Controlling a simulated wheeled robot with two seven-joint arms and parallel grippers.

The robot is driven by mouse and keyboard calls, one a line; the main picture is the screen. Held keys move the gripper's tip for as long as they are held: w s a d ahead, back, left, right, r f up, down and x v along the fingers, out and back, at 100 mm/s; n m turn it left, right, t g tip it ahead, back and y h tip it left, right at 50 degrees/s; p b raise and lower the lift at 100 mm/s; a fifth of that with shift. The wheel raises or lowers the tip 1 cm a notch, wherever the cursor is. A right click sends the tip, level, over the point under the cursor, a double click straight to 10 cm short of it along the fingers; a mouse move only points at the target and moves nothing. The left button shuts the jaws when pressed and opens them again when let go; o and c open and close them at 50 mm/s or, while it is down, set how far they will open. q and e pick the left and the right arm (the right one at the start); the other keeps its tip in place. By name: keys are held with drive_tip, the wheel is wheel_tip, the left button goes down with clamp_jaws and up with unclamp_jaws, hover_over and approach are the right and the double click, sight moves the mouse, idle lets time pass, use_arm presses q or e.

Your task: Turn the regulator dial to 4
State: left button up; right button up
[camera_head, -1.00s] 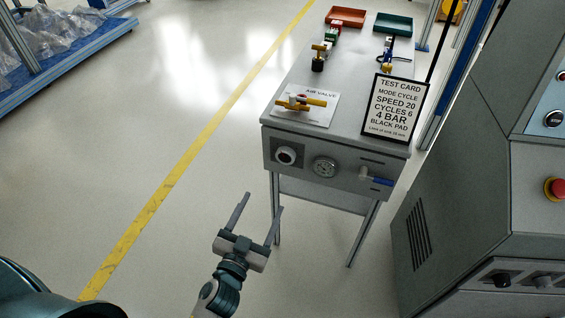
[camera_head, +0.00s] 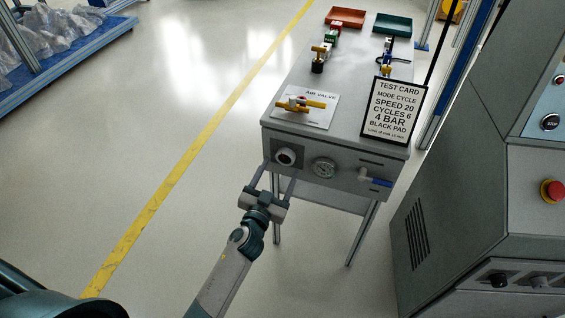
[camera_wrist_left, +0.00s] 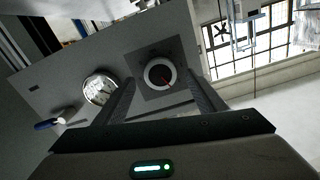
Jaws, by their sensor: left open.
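In the left wrist view the dial (camera_wrist_left: 160,76) has a dark face with a small red mark; no numbers are readable. My left gripper (camera_head: 280,171) is open and empty, pointing at the panel just below the dial. In the left wrist view its fingers (camera_wrist_left: 166,82) reach up on either side of the dial, with gaps; contact is not visible. My right gripper is not in view.
A pressure gauge (camera_head: 324,168) and a blue-handled valve (camera_head: 376,180) sit right of the dial. On top are a yellow air valve lever (camera_head: 302,103) and a test card (camera_head: 394,110) reading 4 BAR. A grey machine (camera_head: 470,210) stands right; open floor lies left.

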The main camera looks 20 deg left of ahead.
sight(284, 159)
use_arm(q)
drive_tip(key=shift+w+d, duration=0.1)
drive_tip(key=shift+w, duration=1.6)
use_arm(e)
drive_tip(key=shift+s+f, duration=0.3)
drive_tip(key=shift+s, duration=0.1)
use_arm(q)
drive_tip(key=c, duration=1.1)
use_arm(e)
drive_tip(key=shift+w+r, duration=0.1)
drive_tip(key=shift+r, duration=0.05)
use_arm(q)
drive_tip(key=shift+o, duration=0.3)
drive_tip(key=shift+m, duration=1.6)
drive_tip(key=m, duration=0.3)
drive_tip(key=shift+m, duration=0.3)
drive_tip(key=m, duration=0.6)
drive_tip(key=shift+r+m, duration=0.1)
drive_tip(key=shift+m, duration=0.2)
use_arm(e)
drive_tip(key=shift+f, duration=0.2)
